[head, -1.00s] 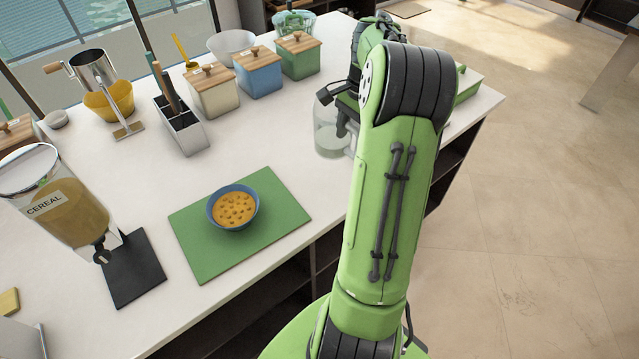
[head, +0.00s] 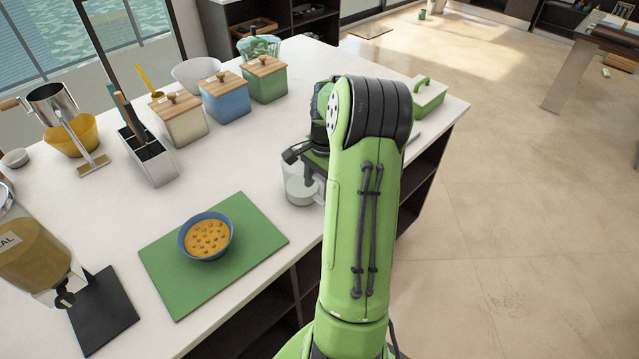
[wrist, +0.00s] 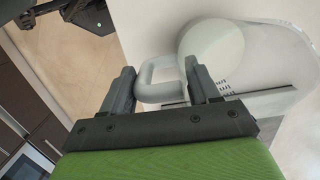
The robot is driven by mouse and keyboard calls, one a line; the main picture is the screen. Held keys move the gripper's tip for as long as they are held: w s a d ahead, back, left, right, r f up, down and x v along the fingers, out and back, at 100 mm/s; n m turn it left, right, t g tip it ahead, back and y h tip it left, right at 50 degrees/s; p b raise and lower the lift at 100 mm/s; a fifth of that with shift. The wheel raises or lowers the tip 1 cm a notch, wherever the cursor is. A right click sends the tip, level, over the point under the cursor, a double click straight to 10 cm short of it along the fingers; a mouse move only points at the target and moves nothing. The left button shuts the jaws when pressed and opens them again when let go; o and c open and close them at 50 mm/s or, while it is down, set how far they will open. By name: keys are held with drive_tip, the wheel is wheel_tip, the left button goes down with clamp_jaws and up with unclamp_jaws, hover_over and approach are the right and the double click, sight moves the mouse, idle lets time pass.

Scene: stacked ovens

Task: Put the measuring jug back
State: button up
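The measuring jug (head: 300,190) is clear, with white contents low inside. In the head view it stands on the white counter near the front edge, partly hidden by my arm. In the wrist view I see the jug's white round part (wrist: 212,50) and its pale looped handle (wrist: 158,66). My gripper (wrist: 160,75) has its two fingers apart, with part of the handle in the gap between them. The handle does not look clamped. In the head view my gripper (head: 310,168) is at the jug, mostly hidden behind my arm.
A blue bowl of orange food (head: 206,237) sits on a green board (head: 262,240). Lidded canisters (head: 225,98), a utensil holder (head: 150,158) and a cereal dispenser (head: 35,255) stand on the counter. A green-handled box (head: 428,97) is at the right end. Counter between board and canisters is clear.

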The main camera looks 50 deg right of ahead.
drive_tip(key=o, duration=0.5)
drive_tip(key=shift+c, duration=0.2)
wheel_tip(320, 180, up, 12)
drive_tip(key=d+p, duration=0.2)
drive_tip(key=p, duration=0.1)
drive_tip(key=w+a+r+n+h, duration=0.15)
drive_tip(key=a+r+n, duration=0.25)
drive_tip(key=a, duration=0.4)
drive_tip(key=s+a+r+n+t+h, duration=0.15)
drive_tip(key=a+r+n, duration=0.3)
drive_tip(key=a, duration=0.75)
drive_tip(key=s+a+f+n+t+y, duration=0.1)
drive_tip(key=s+a+n+t, duration=0.3)
drive_tip(key=s+a+n, duration=0.7)
drive_tip(key=shift+s+a+f+y, duration=0.3)
drive_tip(key=shift+s+a+f, duration=0.2)
drive_tip(key=shift+f, duration=0.2)
